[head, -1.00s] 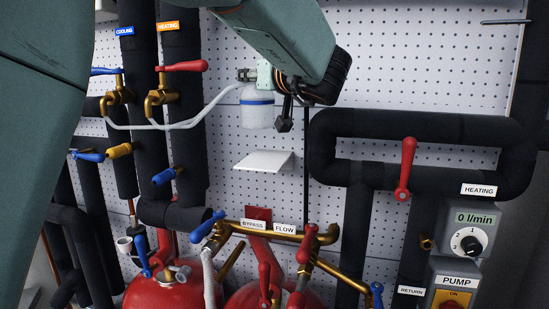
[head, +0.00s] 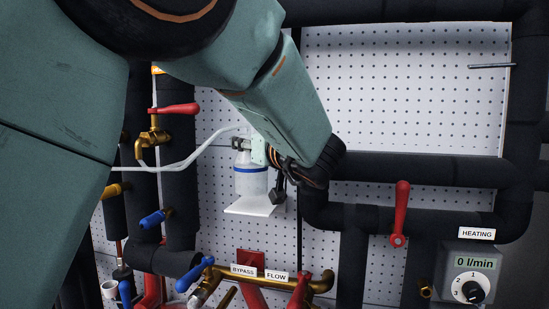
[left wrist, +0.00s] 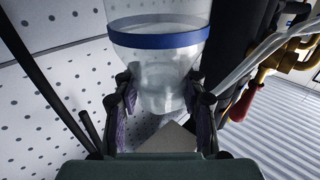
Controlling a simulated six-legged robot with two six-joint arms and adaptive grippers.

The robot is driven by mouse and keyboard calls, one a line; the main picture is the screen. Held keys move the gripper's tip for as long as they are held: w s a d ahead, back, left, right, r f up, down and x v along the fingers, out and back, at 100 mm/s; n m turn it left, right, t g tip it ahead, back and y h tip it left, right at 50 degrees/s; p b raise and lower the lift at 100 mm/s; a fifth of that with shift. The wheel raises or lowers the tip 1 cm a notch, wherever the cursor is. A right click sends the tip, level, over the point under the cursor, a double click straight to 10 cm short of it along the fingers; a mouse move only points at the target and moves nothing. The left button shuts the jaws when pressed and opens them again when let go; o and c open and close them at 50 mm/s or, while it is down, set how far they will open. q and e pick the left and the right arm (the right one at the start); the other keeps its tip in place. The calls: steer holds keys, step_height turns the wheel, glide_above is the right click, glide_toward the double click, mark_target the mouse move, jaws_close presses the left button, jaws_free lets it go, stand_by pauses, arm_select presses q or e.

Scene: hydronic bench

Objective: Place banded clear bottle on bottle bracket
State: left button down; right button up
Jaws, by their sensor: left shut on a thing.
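The banded clear bottle (head: 251,184) is upright, with a blue band around its upper body. My left gripper (head: 249,147) is shut on its neck from above. In the left wrist view, the bottle (left wrist: 160,62) fills the top, and its narrow neck lies between the two fingers of my left gripper (left wrist: 163,105). The bottle bracket (head: 240,209) is a small white shelf on the perforated wall. The bottle's base is right at the shelf's top; I cannot tell whether it touches. My right gripper is not in view.
Dark insulated pipes stand left, and a thick dark pipe loop (head: 420,166) lies right. Brass piping (head: 318,286) runs below the bracket.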

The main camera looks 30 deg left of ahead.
arm_select(q)
steer(key=f, duration=0.2)
steer(key=w+f, duration=0.1)
steer(key=shift+a, duration=0.25)
steer(key=shift+w+f, duration=0.2)
steer(key=shift+w, duration=0.1)
steer(key=shift+s+d+r, duration=0.15)
steer(key=shift+d, duration=0.15)
steer(key=shift+s, duration=0.45)
steer(key=shift+a, duration=0.1)
steer(key=c, duration=1.1)
jaws_free()
steer(key=shift+w+a+f, duration=0.1)
steer(key=shift+w+f, duration=0.05)
steer(key=shift+f, duration=0.05)
steer(key=shift+o, duration=1.4)
steer(key=shift+w+f, duration=0.15)
steer(key=shift+w, duration=0.2)
steer(key=shift+o, duration=0.3)
steer(key=shift+s+d, duration=0.15)
steer(key=shift+d, duration=0.05)
steer(key=shift+s+r, duration=0.15)
steer(key=shift+r, duration=0.05)
steer(key=shift+a, duration=0.15)
